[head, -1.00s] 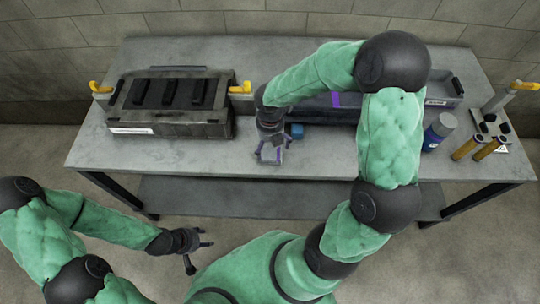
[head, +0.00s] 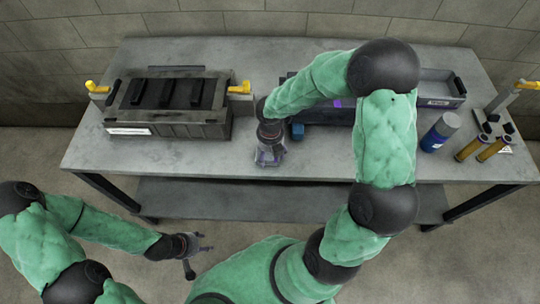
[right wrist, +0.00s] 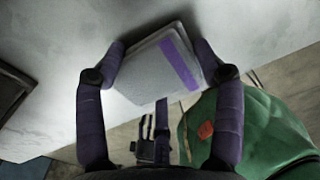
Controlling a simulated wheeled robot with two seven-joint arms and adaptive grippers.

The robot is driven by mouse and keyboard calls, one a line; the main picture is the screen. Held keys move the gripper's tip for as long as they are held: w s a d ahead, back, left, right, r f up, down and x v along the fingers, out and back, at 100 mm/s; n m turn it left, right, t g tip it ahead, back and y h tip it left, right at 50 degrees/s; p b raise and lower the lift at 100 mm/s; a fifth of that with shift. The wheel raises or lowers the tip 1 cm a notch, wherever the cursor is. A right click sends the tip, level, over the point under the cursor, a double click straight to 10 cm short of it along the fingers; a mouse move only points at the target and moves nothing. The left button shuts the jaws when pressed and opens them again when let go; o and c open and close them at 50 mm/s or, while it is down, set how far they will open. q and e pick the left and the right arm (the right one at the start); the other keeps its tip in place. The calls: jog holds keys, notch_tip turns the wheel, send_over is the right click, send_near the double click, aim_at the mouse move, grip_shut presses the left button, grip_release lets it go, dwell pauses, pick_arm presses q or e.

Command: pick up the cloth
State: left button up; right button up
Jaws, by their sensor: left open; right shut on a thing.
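The cloth (right wrist: 160,62) is a flat, folded pale grey piece with a purple stripe, seen between the fingers in the right wrist view. My right gripper (right wrist: 160,62) is shut on it, with one finger against each side. In the head view my right gripper (head: 270,157) points down near the front edge of the table, and the cloth is mostly hidden by it. I cannot tell whether the cloth still touches the table top. My left gripper (head: 200,250) is open and empty, in front of the table and below its top.
A dark case (head: 170,122) with yellow handles stands on the table (head: 115,160) at the left. A small blue block (head: 297,131) is just right of my right gripper. Behind my right arm is a grey tray (head: 432,88).

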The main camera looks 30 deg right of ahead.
aim_at(270, 154)
jog(key=shift+r+p, duration=0.35)
jog(key=shift+r, duration=0.1)
notch_tip(270, 154, up, 2)
jog(key=shift+r+p, duration=0.2)
jog(key=shift+p, duration=0.45)
jog(key=s+r+p, duration=0.5)
jog(key=s+r, duration=0.4)
jog(key=s, duration=0.5)
jog(key=shift+r, duration=0.3)
jog(key=shift+a, duration=0.1)
